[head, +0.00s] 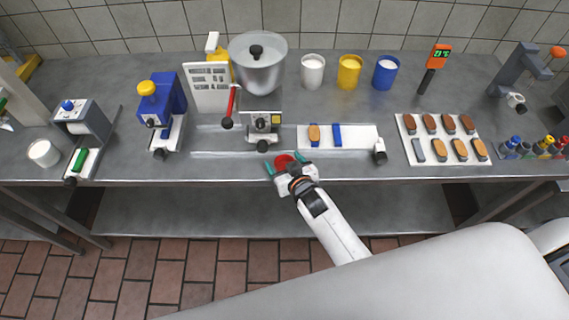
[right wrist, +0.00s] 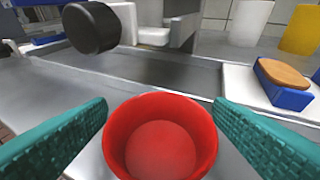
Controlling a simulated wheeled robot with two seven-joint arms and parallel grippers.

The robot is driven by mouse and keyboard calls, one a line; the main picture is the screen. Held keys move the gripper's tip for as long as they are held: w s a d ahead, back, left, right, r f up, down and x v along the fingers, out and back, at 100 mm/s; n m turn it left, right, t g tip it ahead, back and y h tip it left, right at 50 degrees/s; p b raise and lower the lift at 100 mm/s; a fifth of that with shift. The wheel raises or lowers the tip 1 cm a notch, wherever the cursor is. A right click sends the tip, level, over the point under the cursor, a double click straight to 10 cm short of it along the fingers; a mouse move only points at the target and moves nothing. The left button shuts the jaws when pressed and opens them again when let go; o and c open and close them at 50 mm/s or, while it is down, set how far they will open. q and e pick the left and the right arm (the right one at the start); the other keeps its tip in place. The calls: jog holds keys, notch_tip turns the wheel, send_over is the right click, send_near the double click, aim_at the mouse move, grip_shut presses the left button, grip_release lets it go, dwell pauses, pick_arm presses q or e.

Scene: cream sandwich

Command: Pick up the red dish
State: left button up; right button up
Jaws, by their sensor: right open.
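The red dish (head: 284,161) is a small round bowl near the front edge of the steel counter in the head view. In the right wrist view the red dish (right wrist: 160,138) sits low in the middle, its opening facing up. My right gripper (head: 285,164) is open, with one teal finger on each side of the dish. In the right wrist view the fingers of my right gripper (right wrist: 160,125) stand apart, with a small gap visible beside the dish. The underside of the dish is hidden. My left gripper is not in view.
A machine with a steel bowl (head: 258,70) stands behind the dish, its black knob (right wrist: 92,27) close in the wrist view. A white board (head: 357,137) with blue holders lies to the right. A tray (head: 438,157) of several biscuits is further right. The counter's front edge is close.

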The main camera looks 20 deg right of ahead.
jog(key=c, duration=1)
